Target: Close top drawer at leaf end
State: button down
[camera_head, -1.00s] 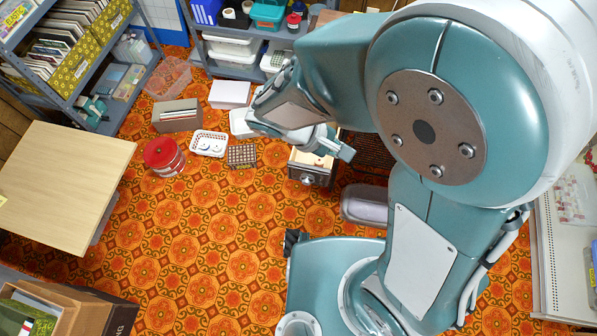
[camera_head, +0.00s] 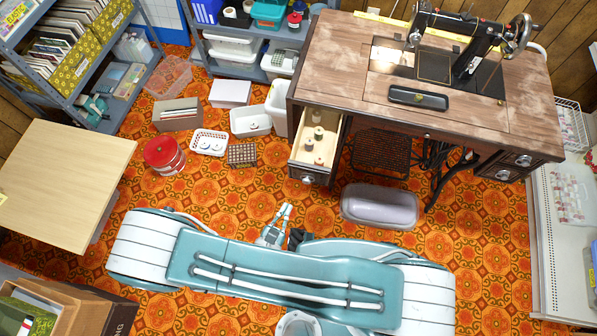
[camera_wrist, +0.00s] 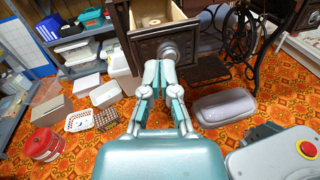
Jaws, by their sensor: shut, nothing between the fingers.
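A wooden drawer (camera_head: 298,149) stands pulled out at the left end of the sewing table (camera_head: 335,75). It holds several thread spools (camera_head: 318,133). Its dark front (camera_head: 322,181) carries a round metal knob (camera_head: 307,180), also seen in the wrist view (camera_wrist: 168,51). My gripper (camera_head: 286,209) is shut and empty, low in front of the drawer front, with a gap of floor between them in the head view. In the wrist view its fingertips (camera_wrist: 161,66) overlap the area just below the knob; I cannot tell contact there.
A grey cushion-like thing (camera_head: 379,207) lies on the floor right of the drawer. A white bin (camera_head: 278,108) stands close to the drawer's left side. A red tin (camera_head: 164,156), a white basket (camera_head: 209,142) and a brown crate (camera_head: 242,155) lie further left. Patterned floor is clear before the drawer.

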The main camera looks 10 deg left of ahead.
aim_at(298, 167)
jog(key=w+f+n+y, duration=0.1)
jog(key=w, duration=0.3)
jog(key=w+f+n+y, duration=0.1)
jog(key=w, duration=0.3)
jog(key=w+d+f+y, duration=0.1)
jog(key=w, duration=0.3)
jog(key=shift+w+n+t, duration=0.15)
jog(key=shift+n+t, duration=0.25)
dwell(0.3)
